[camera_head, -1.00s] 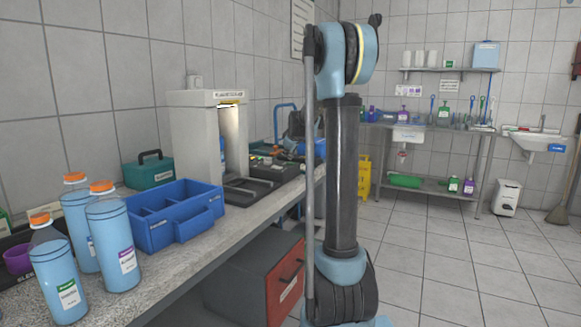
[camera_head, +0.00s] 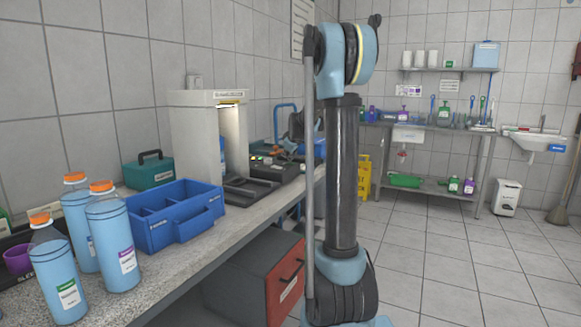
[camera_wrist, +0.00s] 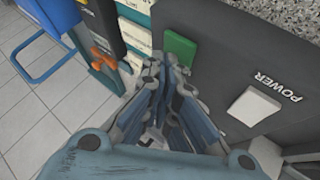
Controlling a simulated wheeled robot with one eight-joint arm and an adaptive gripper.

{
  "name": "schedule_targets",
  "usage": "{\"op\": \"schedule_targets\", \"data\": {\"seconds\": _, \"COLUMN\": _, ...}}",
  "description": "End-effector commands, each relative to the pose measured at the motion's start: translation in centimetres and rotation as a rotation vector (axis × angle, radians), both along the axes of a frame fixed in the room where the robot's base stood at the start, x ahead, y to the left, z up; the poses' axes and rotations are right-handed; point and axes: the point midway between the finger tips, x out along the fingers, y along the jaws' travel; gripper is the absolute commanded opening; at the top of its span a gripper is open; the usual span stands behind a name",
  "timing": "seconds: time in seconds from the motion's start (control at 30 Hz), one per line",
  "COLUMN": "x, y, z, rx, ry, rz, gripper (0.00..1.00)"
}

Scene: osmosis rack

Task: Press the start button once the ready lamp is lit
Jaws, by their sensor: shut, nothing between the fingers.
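My gripper (camera_wrist: 167,72) is shut and empty in the wrist view, its tips over the dark control panel (camera_wrist: 225,45). A green square button (camera_wrist: 180,47) lies just beyond the fingertips; I cannot tell whether they touch it, and no label on it is readable. A white square button (camera_wrist: 252,106) marked POWER sits to the right. In the head view, the dark control box (camera_head: 280,170) is on the bench right of the white cabinet. Small coloured spots show on its top, partly hidden by my gripper. I cannot tell which is the ready lamp or whether it is lit.
A blue divided tray (camera_head: 175,222) and several blue bottles with orange caps (camera_head: 118,245) stand on the bench (camera_head: 235,228) at the left. The white cabinet (camera_head: 190,130) stands behind. Blue and orange items show at the panel's left in the wrist view.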

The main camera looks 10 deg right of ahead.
Motion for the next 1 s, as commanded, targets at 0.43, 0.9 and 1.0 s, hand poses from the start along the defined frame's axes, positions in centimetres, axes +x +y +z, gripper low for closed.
{"op": "schedule_targets", "data": {"seconds": 0.43, "x": 0.00, "y": -0.01, "z": -0.24, "rx": 0.000, "ry": 0.000, "rz": 0.000, "gripper": 0.00}}
{"op": "schedule_targets", "data": {"seconds": 0.9, "x": -0.01, "y": -0.03, "z": -0.72, "rx": 0.000, "ry": 0.000, "rz": 0.000, "gripper": 0.00}}
{"op": "schedule_targets", "data": {"seconds": 1.0, "x": -0.01, "y": -0.03, "z": -0.76, "rx": 0.000, "ry": 0.000, "rz": 0.000, "gripper": 0.00}}
